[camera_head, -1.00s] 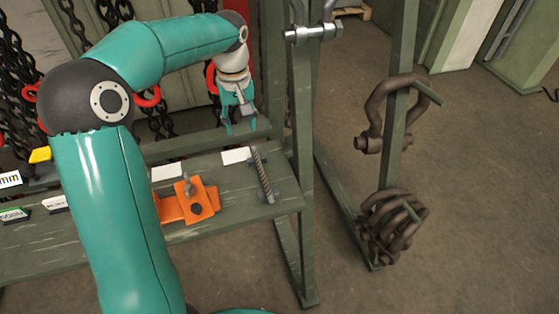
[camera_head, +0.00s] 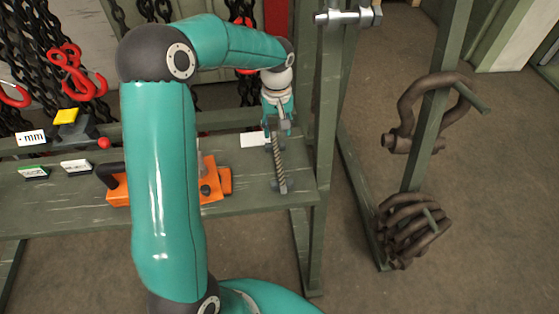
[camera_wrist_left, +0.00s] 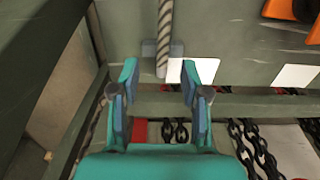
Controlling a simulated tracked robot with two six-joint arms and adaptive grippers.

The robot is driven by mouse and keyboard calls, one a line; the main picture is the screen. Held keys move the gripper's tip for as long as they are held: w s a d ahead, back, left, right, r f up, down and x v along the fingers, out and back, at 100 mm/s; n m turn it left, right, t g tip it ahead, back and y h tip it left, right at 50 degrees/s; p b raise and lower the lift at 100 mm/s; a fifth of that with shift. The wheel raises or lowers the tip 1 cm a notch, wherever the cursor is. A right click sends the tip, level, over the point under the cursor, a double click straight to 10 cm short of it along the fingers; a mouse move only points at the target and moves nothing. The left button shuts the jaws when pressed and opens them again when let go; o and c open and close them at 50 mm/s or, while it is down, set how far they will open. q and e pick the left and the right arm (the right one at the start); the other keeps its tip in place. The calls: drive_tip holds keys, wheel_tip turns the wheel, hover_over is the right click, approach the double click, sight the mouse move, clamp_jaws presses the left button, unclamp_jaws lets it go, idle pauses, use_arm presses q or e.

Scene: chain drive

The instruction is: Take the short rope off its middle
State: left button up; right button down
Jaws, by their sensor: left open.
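The short rope (camera_head: 279,160) is a grey twisted piece on the green shelf, running front to back near the shelf's right end. Its front end sits in a small grey holder (camera_head: 281,187). My left gripper (camera_head: 279,128) is at the rope's far end in the head view. In the wrist view the open left gripper (camera_wrist_left: 158,78) has its fingers apart, with the rope's end ahead between them. My right gripper does not show.
An orange tool (camera_head: 216,182) lies on the shelf (camera_head: 245,192) left of the rope, partly behind my arm. White cards (camera_wrist_left: 200,71) lie near the rope. A green post (camera_head: 325,110) stands right of it. Brown shackles (camera_head: 410,225) hang farther right. Chains (camera_wrist_left: 250,145) hang behind the shelf.

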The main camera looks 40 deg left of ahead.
sight(276, 145)
use_arm(q)
drive_tip(key=shift+s+f, duration=0.15)
drive_tip(key=shift+f, duration=1.25)
drive_tip(key=shift+s+f, duration=0.1)
drive_tip(key=shift+f, duration=1.25)
clamp_jaws()
